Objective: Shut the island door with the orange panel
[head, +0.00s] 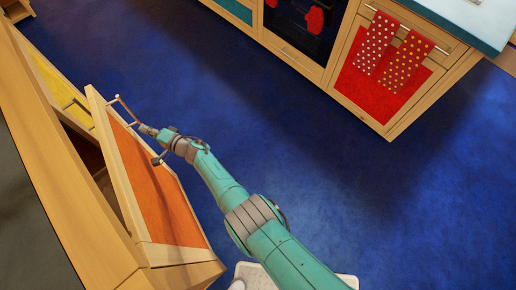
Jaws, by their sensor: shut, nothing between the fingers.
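The island door with the orange panel (157,192) stands partly open at the left of the head view, its wooden frame angled out from the island. A bar handle (126,108) sits near its far upper edge. A dark gap shows between the door and the island body. My gripper (147,129) is at the outer face of the door, close to the handle. It is shut and looks empty. I cannot tell whether it touches the door or handle.
The island's wooden edge and dark top (28,225) run down the left. A yellow panel (60,85) lies beyond the door. Opposite stand counters with an oven (305,25), a red panel (382,85) and dotted towels (373,45). Blue floor (300,140) between them is clear.

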